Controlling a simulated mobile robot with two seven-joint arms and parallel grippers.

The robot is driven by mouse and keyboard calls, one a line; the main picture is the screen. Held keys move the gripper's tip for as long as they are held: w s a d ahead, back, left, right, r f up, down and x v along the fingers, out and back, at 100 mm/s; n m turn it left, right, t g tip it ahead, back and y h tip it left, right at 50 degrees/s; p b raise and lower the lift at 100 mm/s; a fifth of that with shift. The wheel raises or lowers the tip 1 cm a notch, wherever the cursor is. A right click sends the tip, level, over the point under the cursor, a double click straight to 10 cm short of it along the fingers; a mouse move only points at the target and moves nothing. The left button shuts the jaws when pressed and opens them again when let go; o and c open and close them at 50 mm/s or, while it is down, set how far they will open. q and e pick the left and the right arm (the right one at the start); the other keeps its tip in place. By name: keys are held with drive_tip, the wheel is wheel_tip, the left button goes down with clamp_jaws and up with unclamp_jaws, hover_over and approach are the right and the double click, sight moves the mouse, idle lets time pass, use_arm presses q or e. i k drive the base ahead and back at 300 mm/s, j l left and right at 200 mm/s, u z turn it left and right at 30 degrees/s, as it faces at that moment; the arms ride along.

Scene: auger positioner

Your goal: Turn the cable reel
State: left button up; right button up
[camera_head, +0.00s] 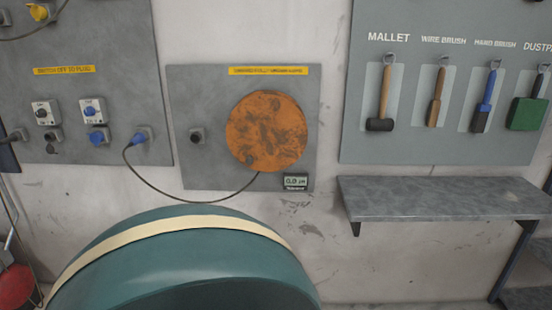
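The cable reel looks to be the round orange disc (266,132) with dark worn patches, mounted on a grey wall panel (190,95) near the middle of the view. A small display (295,182) below the disc reads about 0.0. A yellow label (268,71) sits above it. Neither of my grippers is in view.
A large teal rounded body with a cream band (180,228) fills the lower foreground. Tools including a mallet (383,95) hang on the right board, above a grey shelf (440,198). Switches (92,108) are on the left panel. A red object (15,287) is at lower left.

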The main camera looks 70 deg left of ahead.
sight(267, 132)
drive_tip(key=j+u, duration=0.3)
drive_tip(key=i+j+u, duration=0.25)
drive_tip(key=j, duration=0.2)
drive_tip(key=j+u, duration=0.3)
drive_tip(key=i+j+u, duration=0.3)
drive_tip(key=j, duration=0.15)
drive_tip(key=k, duration=0.1)
